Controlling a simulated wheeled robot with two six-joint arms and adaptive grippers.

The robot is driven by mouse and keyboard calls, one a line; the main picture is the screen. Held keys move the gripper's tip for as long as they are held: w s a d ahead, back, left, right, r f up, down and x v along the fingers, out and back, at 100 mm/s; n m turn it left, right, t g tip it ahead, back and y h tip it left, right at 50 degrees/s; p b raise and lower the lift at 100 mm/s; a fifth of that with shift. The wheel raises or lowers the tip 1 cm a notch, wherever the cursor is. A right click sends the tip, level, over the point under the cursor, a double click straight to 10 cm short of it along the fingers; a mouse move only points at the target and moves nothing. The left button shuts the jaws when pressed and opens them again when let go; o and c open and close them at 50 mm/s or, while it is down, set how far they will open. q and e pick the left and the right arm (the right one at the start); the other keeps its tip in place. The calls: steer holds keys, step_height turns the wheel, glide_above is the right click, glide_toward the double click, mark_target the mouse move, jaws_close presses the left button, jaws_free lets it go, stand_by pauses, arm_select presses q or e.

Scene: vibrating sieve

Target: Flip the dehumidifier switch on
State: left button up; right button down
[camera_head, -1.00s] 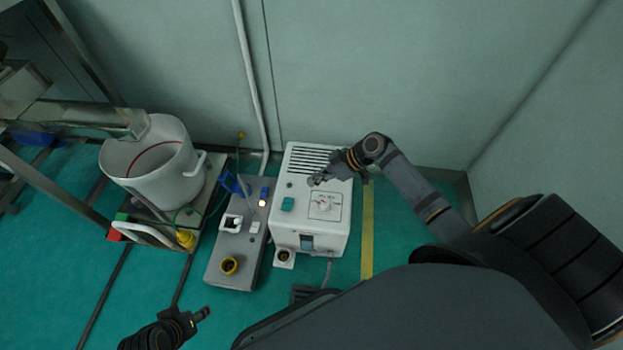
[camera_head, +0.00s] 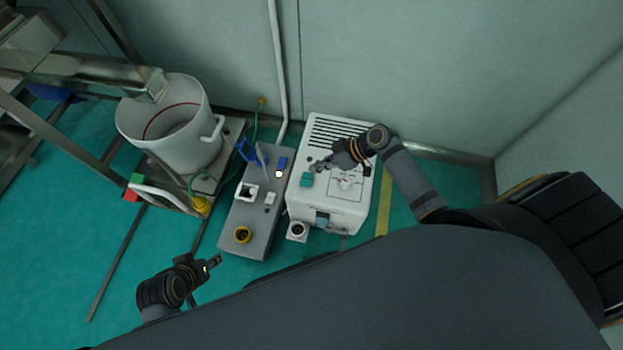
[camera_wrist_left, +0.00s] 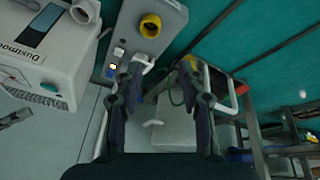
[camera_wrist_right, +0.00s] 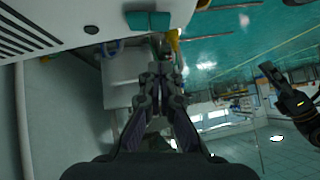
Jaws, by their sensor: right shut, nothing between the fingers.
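The dehumidifier looks to be the white box (camera_head: 345,209) with black vent slots, on the floor against the wall. A teal rocker switch (camera_head: 306,180) sits at the left of its top face; it also shows at the top of the right wrist view (camera_wrist_right: 148,20). My right gripper (camera_head: 317,168) is shut and empty, just behind and above the switch; contact cannot be told. My left gripper (camera_head: 212,263) is open and empty, low in front of the grey control box. Its spread fingers show in the left wrist view (camera_wrist_left: 160,78).
The grey control box (camera_head: 228,243) stands left of the white box, with a yellow socket (camera_head: 242,235), a white switch and a lit lamp (camera_head: 278,174). Further left are a white bucket (camera_head: 185,150) and a metal frame. Green floor is free at front left.

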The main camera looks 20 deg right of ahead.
mark_target(305, 182)
steer(key=f, duration=0.1)
steer(key=a+f+b, duration=0.1)
steer(key=a+f, duration=0.1)
steer(key=shift+w+f, duration=0.2)
steer(key=shift+f, duration=0.2)
arm_select(q)
steer(key=w+r+t+b, duration=0.1)
steer(key=w+r+t, duration=0.2)
steer(key=w, duration=0.4)
steer(key=shift+w+r+t, duration=0.2)
steer(key=shift+w+t, duration=0.05)
steer(key=shift+t, duration=0.65)
arm_select(e)
steer(key=shift+s+f, duration=0.2)
steer(key=shift+f, duration=0.7)
steer(key=shift+s+a+f, duration=0.15)
steer(key=shift+f, duration=0.05)
steer(key=shift+s+f+n+t+h, duration=0.2)
steer(key=shift+n+t+h, duration=0.1)
steer(key=shift+t+h, duration=0.15)
arm_select(q)
steer(key=shift+s+f+g, duration=0.3)
steer(key=shift+s, duration=0.05)
arm_select(e)
steer(key=shift+w, duration=0.1)
steer(key=shift+w, duration=0.1)
